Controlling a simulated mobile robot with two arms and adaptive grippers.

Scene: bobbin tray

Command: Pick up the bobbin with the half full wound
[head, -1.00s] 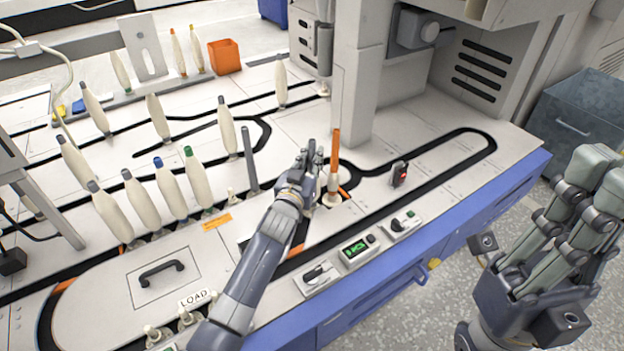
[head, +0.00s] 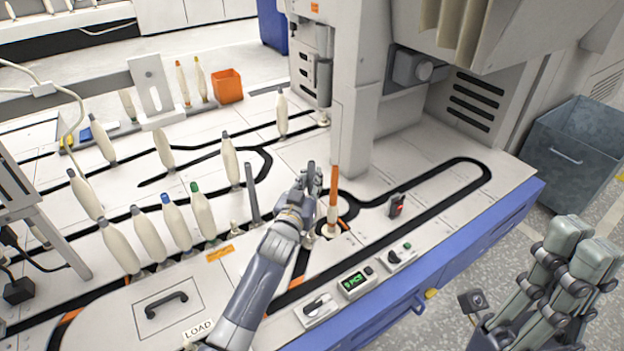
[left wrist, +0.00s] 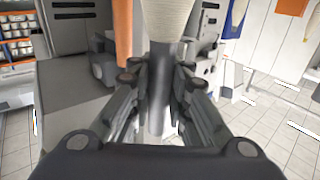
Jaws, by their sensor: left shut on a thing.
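My left gripper (head: 311,190) is at mid-table, shut around the bare grey tube of a bobbin (head: 312,170). In the left wrist view, that bobbin's grey tube (left wrist: 158,95) runs between the fingers, with cream winding (left wrist: 167,18) on one part of it. The fingers hide part of the bobbin, and I cannot tell whether its foot touches the table. An orange-tubed bobbin (head: 333,190) stands close to the right, with a little cream low down; its orange tube (left wrist: 122,45) also shows in the left wrist view. My right gripper (head: 575,265) is empty, off the table at lower right.
Several fuller cream bobbins (head: 203,212) stand to the left on the black track. A thin grey post (head: 252,192) stands left of my left gripper. A white machine column (head: 352,90) rises behind it. Switch boxes (head: 356,284) line the front edge.

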